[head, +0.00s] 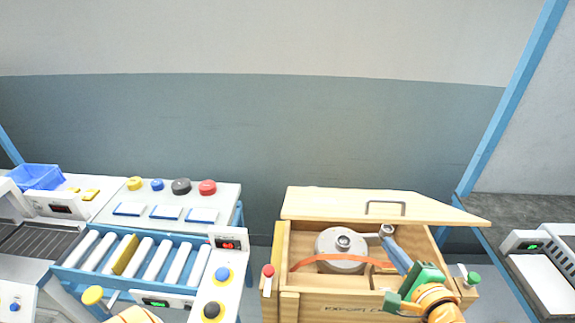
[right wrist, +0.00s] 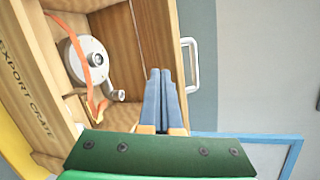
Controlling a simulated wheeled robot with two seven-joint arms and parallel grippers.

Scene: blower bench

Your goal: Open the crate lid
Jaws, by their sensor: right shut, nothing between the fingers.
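The wooden crate (head: 325,308) stands at the lower right of the head view, with its inside showing. Its pale wooden lid (head: 325,203) is raised along the back, with a metal handle (head: 385,208) on it. The handle also shows in the right wrist view (right wrist: 194,65), to the right of the fingers. Inside the crate lie a round grey blower (head: 330,246) and an orange strap (head: 340,258). My right gripper (head: 388,243) is shut and empty, over the crate's right part in the head view. It also shows in the right wrist view (right wrist: 160,72). My left gripper is not in view.
A red knob (head: 268,270) and a green knob (head: 473,278) flank the crate front. A roller conveyor (head: 145,258) and a button panel (head: 165,200) stand to the left. A blue post (head: 515,90) rises at right, near a white device (head: 545,265).

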